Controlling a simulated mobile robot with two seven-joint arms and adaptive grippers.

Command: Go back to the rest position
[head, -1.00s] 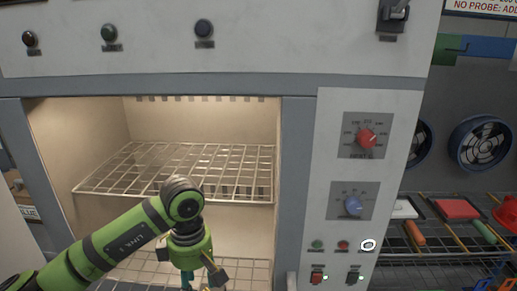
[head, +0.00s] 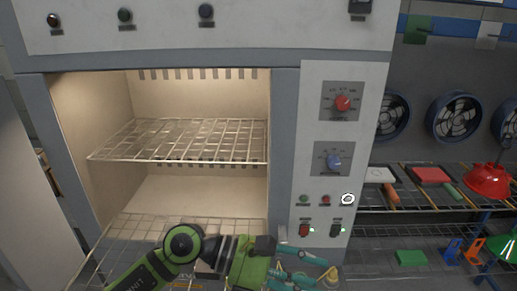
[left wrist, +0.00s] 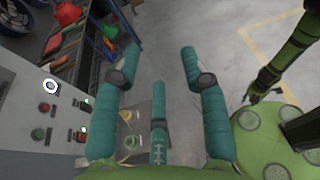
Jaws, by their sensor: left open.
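My left gripper (head: 318,272) is low in the head view, in front of the cabinet's lower front and below its control panel (head: 338,150). Its teal fingers point right. In the left wrist view (left wrist: 158,60) the fingers are spread wide, with nothing between their tips. What looks like my right gripper (left wrist: 262,88) hangs over my green base at the right of the left wrist view. It is too small to tell whether it is open or shut. The right gripper does not show in the head view.
The lit cabinet (head: 285,130) stands open, with an upper wire rack (head: 185,140) and a lower one (head: 130,240), both bare. A shelf at right holds a red lamp-like hood (head: 488,181) and trays. A small yellow-rimmed object (left wrist: 131,142) is near the fingers. Open floor (left wrist: 225,60) lies beyond them.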

